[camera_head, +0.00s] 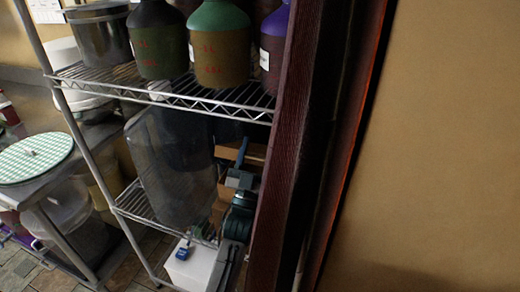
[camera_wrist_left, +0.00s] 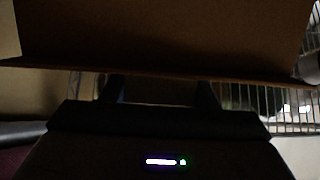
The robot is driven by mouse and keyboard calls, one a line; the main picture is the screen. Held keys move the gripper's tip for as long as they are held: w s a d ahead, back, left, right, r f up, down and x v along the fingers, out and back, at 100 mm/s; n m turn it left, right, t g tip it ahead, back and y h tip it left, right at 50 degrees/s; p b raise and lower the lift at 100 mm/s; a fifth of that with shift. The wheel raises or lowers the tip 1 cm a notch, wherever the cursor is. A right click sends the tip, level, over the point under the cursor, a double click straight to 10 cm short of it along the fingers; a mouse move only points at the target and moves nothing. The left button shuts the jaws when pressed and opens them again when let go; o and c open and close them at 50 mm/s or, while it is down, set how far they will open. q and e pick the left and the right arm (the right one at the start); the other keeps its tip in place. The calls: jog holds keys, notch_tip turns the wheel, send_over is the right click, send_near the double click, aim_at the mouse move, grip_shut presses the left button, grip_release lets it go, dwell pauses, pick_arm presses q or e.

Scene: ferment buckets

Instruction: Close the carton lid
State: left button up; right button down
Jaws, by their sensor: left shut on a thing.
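The brown cardboard carton (camera_head: 224,187) stands on the lower part of the wire rack, partly hidden by my left arm and the rack. Its lid (camera_head: 256,151) shows as a brown panel near the gripper. In the left wrist view the cardboard lid (camera_wrist_left: 165,40) spans the top of the picture, its near edge just at the fingertips. My left gripper (camera_head: 242,156) reaches up to the carton; its two fingers also show in the left wrist view (camera_wrist_left: 162,88), spaced apart with the lid's edge between them. The grip itself is dark. My right gripper is not in view.
The wire shelf (camera_head: 180,95) above bears several large jugs (camera_head: 220,45). A big clear container (camera_head: 170,165) stands left of the carton. A dark red wooden post (camera_head: 283,150) is close on the right. A table with a green checked round cover (camera_head: 30,160) is at left.

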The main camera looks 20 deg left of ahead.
pick_arm(q)
jog(key=shift+s+f, duration=0.1)
jog(key=shift+f, duration=0.25)
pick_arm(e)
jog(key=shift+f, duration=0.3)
pick_arm(q)
jog(key=o, duration=1.4)
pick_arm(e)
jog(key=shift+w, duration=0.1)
pick_arm(q)
jog(key=b+v, duration=0.4)
jog(key=v, duration=0.6)
jog(key=shift+s+f, duration=0.15)
jog(key=shift+f, duration=0.15)
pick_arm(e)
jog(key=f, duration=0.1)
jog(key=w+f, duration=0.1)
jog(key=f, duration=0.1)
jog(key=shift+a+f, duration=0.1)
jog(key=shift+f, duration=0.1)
